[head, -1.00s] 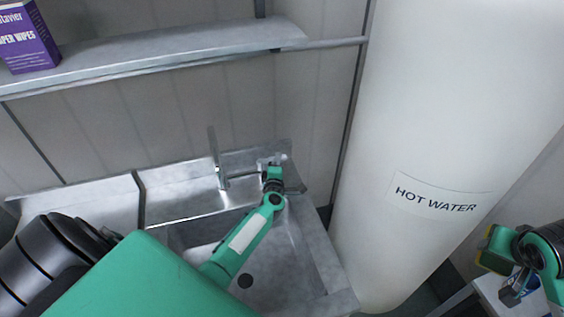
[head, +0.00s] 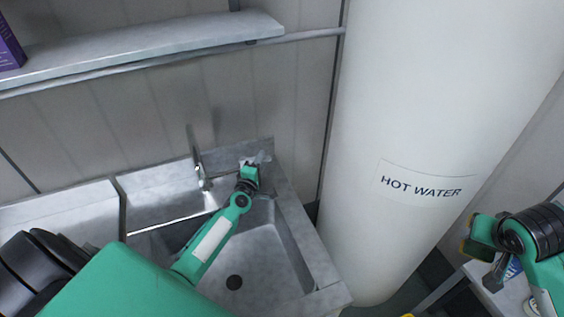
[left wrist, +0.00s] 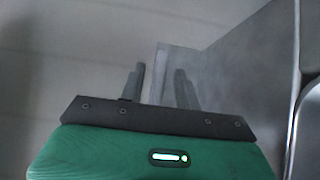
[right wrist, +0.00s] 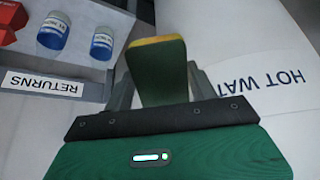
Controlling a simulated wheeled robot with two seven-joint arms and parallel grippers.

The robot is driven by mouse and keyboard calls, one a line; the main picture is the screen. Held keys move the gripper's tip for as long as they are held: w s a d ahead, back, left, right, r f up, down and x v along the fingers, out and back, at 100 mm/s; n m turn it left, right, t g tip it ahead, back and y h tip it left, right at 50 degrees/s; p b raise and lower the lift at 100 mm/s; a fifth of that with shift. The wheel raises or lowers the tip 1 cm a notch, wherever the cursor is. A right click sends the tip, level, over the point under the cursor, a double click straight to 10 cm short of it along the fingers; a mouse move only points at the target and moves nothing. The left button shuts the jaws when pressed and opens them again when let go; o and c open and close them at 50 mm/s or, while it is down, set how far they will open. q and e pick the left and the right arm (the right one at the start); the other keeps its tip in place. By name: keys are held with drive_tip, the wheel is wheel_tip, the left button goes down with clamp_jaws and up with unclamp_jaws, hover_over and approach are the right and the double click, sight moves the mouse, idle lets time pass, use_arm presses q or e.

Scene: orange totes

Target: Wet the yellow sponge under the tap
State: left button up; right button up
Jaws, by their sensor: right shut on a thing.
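The yellow sponge (right wrist: 158,75), with a green face and a yellow edge, is between the fingers of my right gripper (right wrist: 160,90). In the head view the sponge (head: 466,246) is at the right, beside the white tank and away from the sink. The metal tap (head: 198,165) stands at the back of the steel sink (head: 290,250). My left gripper (head: 252,163) is just right of the tap, at the sink's back corner; whether it touches anything is unclear. In the left wrist view its fingers (left wrist: 160,78) are parted, with nothing visible between them.
A white tank (head: 420,120) labelled HOT WATER stands right of the sink. A metal shelf (head: 140,50) with a purple box (head: 8,48) is above. A RETURNS label (right wrist: 42,84), blue-and-white cans (right wrist: 53,32) and red items (right wrist: 10,18) show in the right wrist view.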

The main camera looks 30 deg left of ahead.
use_arm(q)
drive_tip(key=shift+s, duration=0.1)
drive_tip(key=s+d, duration=0.2)
drive_tip(key=s, duration=0.9)
drive_tip(key=shift+s+b, duration=0.3)
